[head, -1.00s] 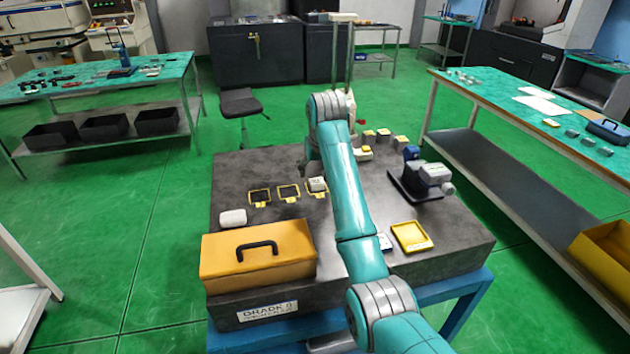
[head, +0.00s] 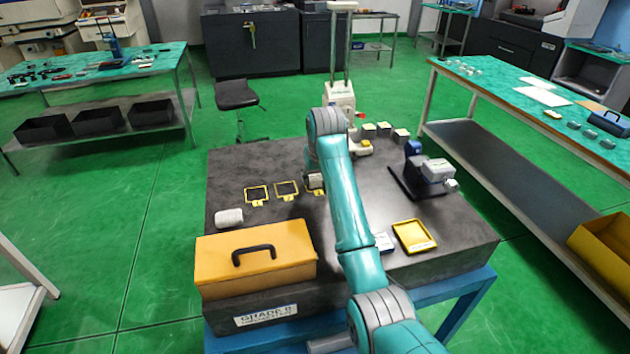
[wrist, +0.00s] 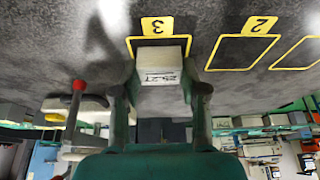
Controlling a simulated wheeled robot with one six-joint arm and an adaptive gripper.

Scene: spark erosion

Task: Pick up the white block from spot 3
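The white block (wrist: 160,66) with dark print on its near face stands inside the yellow outline of spot 3 (wrist: 150,26) in the wrist view. My gripper (wrist: 160,88) is open. One finger is on each side of the block's near end, with a gap showing between each finger and the block. In the head view, the block (head: 313,182) shows only in part at the left edge of my arm. My gripper is hidden behind my arm there.
Spot 2 (head: 286,189) and the spot left of it (head: 256,194) are empty outlines. A yellow toolbox (head: 220,262) and a white rounded object (head: 229,218) are at the front left. A white stand (head: 340,98) with a red knob rises behind. A yellow tray (head: 398,230) lies right.

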